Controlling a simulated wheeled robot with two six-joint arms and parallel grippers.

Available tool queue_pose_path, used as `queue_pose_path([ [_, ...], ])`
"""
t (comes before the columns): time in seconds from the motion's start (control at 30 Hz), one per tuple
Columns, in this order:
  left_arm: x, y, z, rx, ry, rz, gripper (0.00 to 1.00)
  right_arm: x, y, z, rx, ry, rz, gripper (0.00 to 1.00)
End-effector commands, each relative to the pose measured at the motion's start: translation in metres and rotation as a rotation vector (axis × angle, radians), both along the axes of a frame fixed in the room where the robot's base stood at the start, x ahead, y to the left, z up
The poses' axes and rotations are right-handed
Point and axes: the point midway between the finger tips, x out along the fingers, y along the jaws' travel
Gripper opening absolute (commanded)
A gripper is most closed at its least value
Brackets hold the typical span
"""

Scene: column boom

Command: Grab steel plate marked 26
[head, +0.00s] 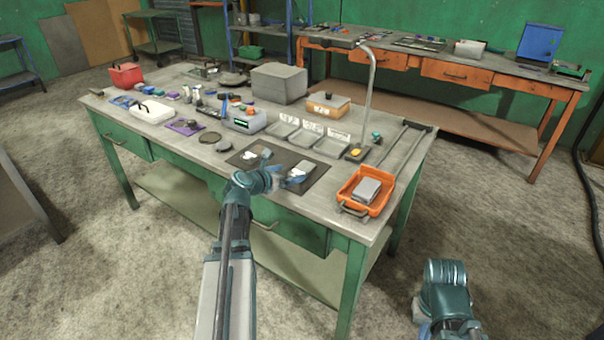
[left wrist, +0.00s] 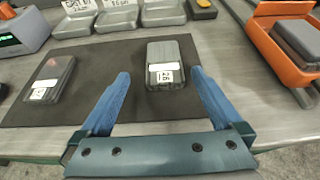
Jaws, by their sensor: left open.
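The steel plate marked 26 (left wrist: 170,52) lies on a dark mat (left wrist: 105,60), its white label facing my left gripper (left wrist: 159,75). In the left wrist view the blue fingers are open, one on each side of the plate's near end; I cannot tell how high they are above the mat. Nothing is held. In the head view the plate (head: 302,171) is just beyond my left gripper (head: 290,181), partly hidden by it. A second steel plate (left wrist: 50,76) lies on the mat to the left, its label too small to read surely. My right gripper is not visible.
Grey trays (head: 305,138) with white labels stand behind the mat. An orange tray (head: 350,207) holding a grey block is to the right. A grey box with a green display (head: 243,120) stands behind left. The table's front edge is close.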

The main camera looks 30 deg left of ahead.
Motion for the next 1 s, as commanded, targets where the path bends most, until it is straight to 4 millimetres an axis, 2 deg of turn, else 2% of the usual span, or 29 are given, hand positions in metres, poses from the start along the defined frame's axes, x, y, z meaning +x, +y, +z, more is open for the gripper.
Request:
queue_pose_path([
  [0.17,0.007,-0.002,-0.004,0.001,0.0,-0.001,1.0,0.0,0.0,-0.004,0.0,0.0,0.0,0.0],
  [0.5,0.048,-0.009,-0.02,0.0,0.0,-0.001,1.0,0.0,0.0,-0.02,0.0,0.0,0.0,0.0],
  [0.73,0.048,-0.01,-0.018,0.0,0.0,0.0,1.0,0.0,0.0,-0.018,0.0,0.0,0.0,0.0],
  [1.0,0.047,-0.01,-0.018,0.0,0.0,0.0,0.51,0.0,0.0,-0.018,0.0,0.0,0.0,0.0],
])
